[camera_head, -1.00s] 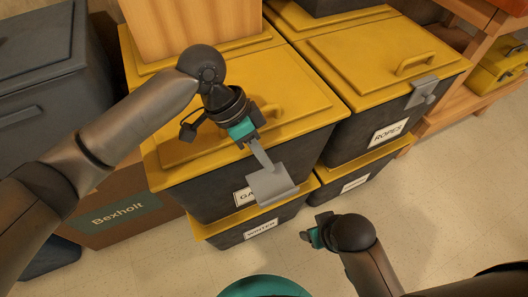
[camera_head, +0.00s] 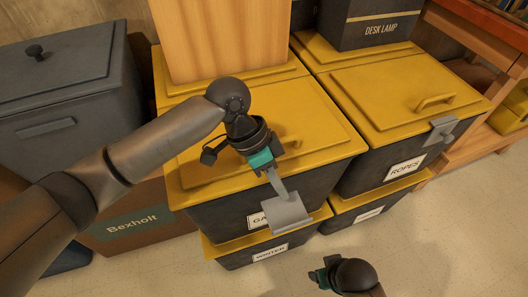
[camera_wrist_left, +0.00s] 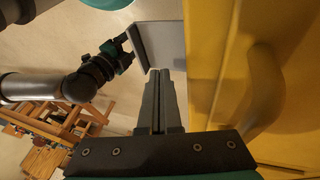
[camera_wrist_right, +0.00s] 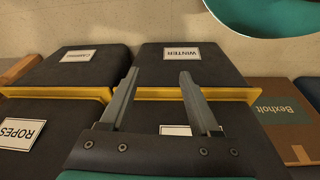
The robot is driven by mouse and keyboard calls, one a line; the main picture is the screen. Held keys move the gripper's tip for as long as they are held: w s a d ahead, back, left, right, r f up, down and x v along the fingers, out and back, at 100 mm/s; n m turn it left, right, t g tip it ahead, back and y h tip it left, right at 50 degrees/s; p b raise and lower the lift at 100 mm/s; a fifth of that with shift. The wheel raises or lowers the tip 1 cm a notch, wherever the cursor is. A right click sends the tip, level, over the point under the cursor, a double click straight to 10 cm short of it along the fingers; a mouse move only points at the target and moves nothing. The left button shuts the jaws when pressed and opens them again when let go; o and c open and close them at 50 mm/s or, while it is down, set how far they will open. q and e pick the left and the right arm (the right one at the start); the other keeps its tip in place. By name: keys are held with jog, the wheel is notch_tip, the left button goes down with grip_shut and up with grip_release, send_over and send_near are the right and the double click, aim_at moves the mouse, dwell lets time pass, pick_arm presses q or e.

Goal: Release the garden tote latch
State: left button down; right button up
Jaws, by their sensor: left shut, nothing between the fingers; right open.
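The garden tote has a yellow lid (camera_head: 320,125) and a dark body; its label (camera_head: 261,221) is partly covered, with only "GA" readable. Its grey latch plate (camera_head: 287,212) juts outward from the lid's front edge and covers part of the label. The plate also shows in the left wrist view (camera_wrist_left: 162,42). My left gripper (camera_head: 280,189) is shut and empty, its fingertips at the plate; I cannot tell whether they touch. My right gripper (camera_head: 318,276) is open and empty, low in front of the totes. The right wrist view shows its fingers apart (camera_wrist_right: 160,75).
The ROPES tote (camera_head: 378,160) stands to the right, its latch (camera_head: 442,129) against its front. The WINTER tote (camera_head: 235,259) is below the garden tote. A wooden box (camera_head: 225,40) sits on the lids behind. A Bexholt carton (camera_head: 110,236) is at left. Floor at front right is clear.

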pick_arm(q)
jog(key=p+v, duration=0.6)
jog(key=v, duration=0.8)
jog(key=shift+r, duration=0.2)
pick_arm(e)
jog(key=s+d+f, duration=0.4)
jog(key=s+f, duration=0.3)
jog(key=f, duration=0.3)
jog(key=shift+d+g, duration=0.3)
jog(key=shift+d, duration=0.1)
jog(key=shift+s, duration=0.1)
